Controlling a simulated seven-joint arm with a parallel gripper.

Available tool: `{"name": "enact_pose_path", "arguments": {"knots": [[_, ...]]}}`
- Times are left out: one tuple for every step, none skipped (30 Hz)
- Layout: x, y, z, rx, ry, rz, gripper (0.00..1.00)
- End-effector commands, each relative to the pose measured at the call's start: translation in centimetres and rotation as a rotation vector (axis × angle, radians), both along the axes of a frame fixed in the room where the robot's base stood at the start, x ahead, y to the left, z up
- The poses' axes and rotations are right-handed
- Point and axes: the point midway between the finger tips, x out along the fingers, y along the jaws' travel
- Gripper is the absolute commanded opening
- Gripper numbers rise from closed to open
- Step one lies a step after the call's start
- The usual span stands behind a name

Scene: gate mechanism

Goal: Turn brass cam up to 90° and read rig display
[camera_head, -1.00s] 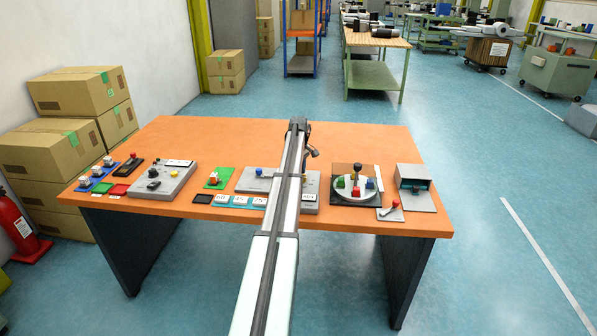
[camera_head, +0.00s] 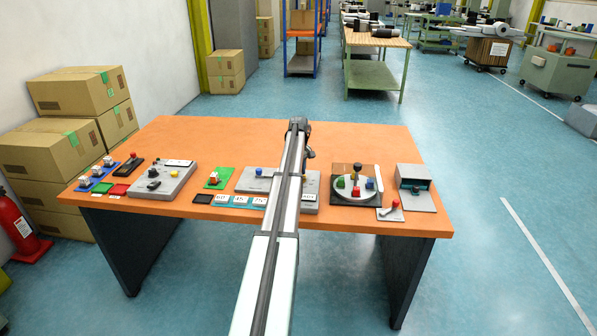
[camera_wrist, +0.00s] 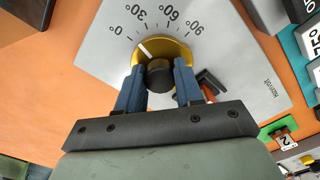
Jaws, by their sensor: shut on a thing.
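The brass cam (camera_wrist: 178,50) sits on a grey plate (camera_wrist: 238,70) with a printed scale of 0, 30, 60 and 90. Its white index mark points between 0 and 30. My gripper (camera_wrist: 159,75) is shut on the cam, with one blue finger on each side of its dark central knob (camera_wrist: 160,74). In the head view my arm hides the cam, and part of the grey rig plate (camera_head: 255,181) shows beside the arm. I cannot make out a rig display reading in either view.
A dark and red part (camera_wrist: 208,84) lies close to my right finger. Numbered cards (camera_head: 239,201) lie along the table's front. A round turntable with coloured knobs (camera_head: 357,187) stands right of my arm. The orange table (camera_head: 220,140) is clear at the back.

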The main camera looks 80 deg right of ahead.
Motion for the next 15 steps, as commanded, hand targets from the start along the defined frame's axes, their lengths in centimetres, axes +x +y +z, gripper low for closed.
{"name": "enact_pose_path", "arguments": {"knots": [[0.03, 0.07, 0.04, 0.001, -0.001, -0.039, 0.05], [0.03, 0.07, 0.05, 0.001, -0.001, -0.067, 0.05], [0.04, 0.07, 0.05, 0.001, 0.0, -0.104, 0.05], [0.03, 0.07, 0.05, 0.001, 0.0, -0.132, 0.05], [0.05, 0.08, 0.05, 0.001, 0.0, -0.161, 0.05], [0.05, 0.08, 0.05, 0.001, 0.0, -0.199, 0.05], [0.05, 0.08, 0.05, 0.001, 0.0, -0.228, 0.05], [0.05, 0.08, 0.05, 0.001, 0.0, -0.257, 0.05], [0.06, 0.09, 0.05, 0.001, 0.0, -0.294, 0.05], [0.07, 0.1, 0.06, 0.001, 0.0, -0.323, 0.05], [0.07, 0.1, 0.06, 0.001, 0.0, -0.352, 0.05], [0.07, 0.11, 0.06, 0.001, 0.0, -0.389, 0.05], [0.08, 0.09, 0.06, 0.001, 0.0, -0.418, 0.05], [0.08, 0.1, 0.06, 0.001, 0.0, -0.447, 0.05], [0.09, 0.11, 0.06, 0.001, 0.0, -0.484, 0.05]]}}
